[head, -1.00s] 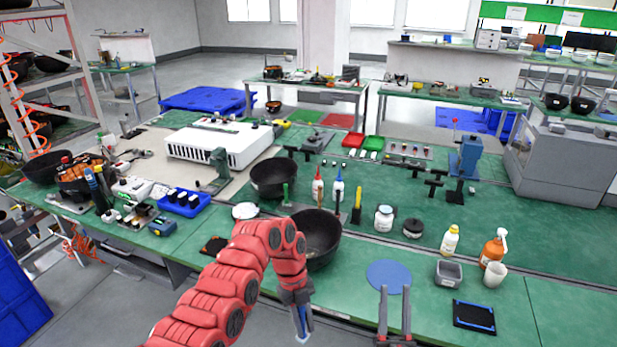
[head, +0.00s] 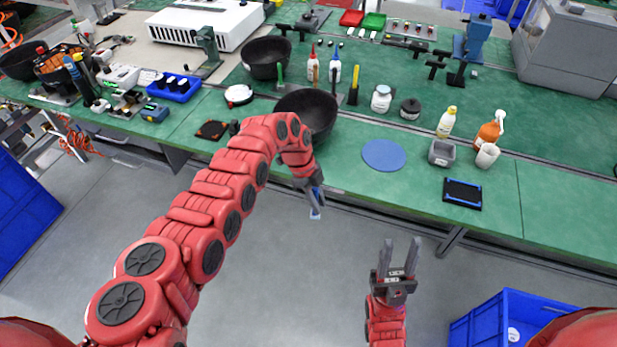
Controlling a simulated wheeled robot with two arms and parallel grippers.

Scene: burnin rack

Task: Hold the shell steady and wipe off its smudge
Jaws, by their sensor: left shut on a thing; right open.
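A dark bowl-shaped shell (head: 308,108) stands on the green bench near its front edge, partly hidden by my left arm. I cannot make out a smudge on it. My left gripper (head: 316,203) is in front of the bench edge, just below the shell in the picture and apart from it. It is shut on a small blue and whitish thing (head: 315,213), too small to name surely. My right gripper (head: 401,258) is open and empty over the floor in front of the bench, fingers pointing toward it.
A blue round mat (head: 383,155) lies right of the shell. A grey tub (head: 441,153), white cup (head: 487,155), orange spray bottle (head: 490,131) and black-blue pad (head: 462,193) are further right. Another dark bowl (head: 266,57) stands behind. A blue crate (head: 510,318) is on the floor.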

